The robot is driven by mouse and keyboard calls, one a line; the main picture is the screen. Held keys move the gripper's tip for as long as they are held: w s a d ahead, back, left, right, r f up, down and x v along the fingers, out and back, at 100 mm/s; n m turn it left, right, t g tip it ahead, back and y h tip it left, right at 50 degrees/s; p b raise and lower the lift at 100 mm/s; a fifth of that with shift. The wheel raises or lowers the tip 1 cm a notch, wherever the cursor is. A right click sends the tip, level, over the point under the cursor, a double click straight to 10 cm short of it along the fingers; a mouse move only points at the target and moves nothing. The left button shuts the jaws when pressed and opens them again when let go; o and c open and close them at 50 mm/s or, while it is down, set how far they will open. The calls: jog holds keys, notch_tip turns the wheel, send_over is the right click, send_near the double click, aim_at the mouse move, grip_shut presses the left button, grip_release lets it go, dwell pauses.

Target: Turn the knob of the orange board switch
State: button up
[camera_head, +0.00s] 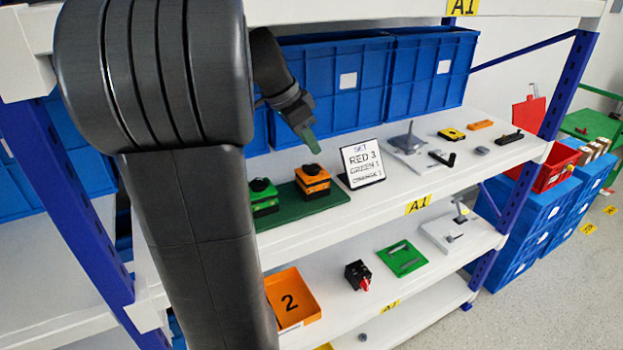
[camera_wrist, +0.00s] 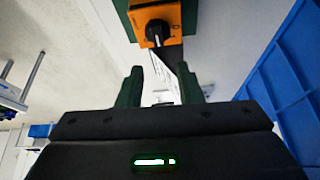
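The orange board switch (camera_head: 313,180) stands on a dark green board (camera_head: 300,207) on the upper shelf, with a black knob on top. In the wrist view the orange switch (camera_wrist: 172,22) is at the top centre, and its black knob (camera_wrist: 157,33) faces the camera. My gripper (camera_head: 312,143) is above the orange switch in the head view, apart from it. In the wrist view my gripper (camera_wrist: 160,85) has its two green fingers spread with a gap between them. The knob lies beyond the fingertips, near the middle of the gap. Nothing is held.
A green switch (camera_head: 263,197) stands left of the orange one, partly behind my arm. A small white sign (camera_head: 362,163) stands close on the right. Blue bins (camera_head: 335,88) line the shelf's back. Several small tools lie further right. An orange tray (camera_head: 292,297) sits below.

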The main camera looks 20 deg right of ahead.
jog(key=shift+n+y, duration=0.4)
jog(key=a+b, duration=0.1)
jog(key=a, duration=0.3)
jog(key=s+a+b, duration=0.1)
jog(key=a, duration=0.4)
jog(key=s+a+b, duration=0.1)
jog(key=a+b, duration=0.1)
jog(key=a, duration=0.2)
jog(key=shift+a, duration=0.35)
jog(key=p, duration=0.2)
send_near(311, 164)
notch_tip(311, 164, down, 2)
jog(key=x, duration=0.4)
jog(key=shift+d+b, duration=0.35)
jog(key=shift+d, duration=0.05)
jog(key=shift+x, duration=0.8)
jog(key=shift+c, duration=0.4)
grip_shut()
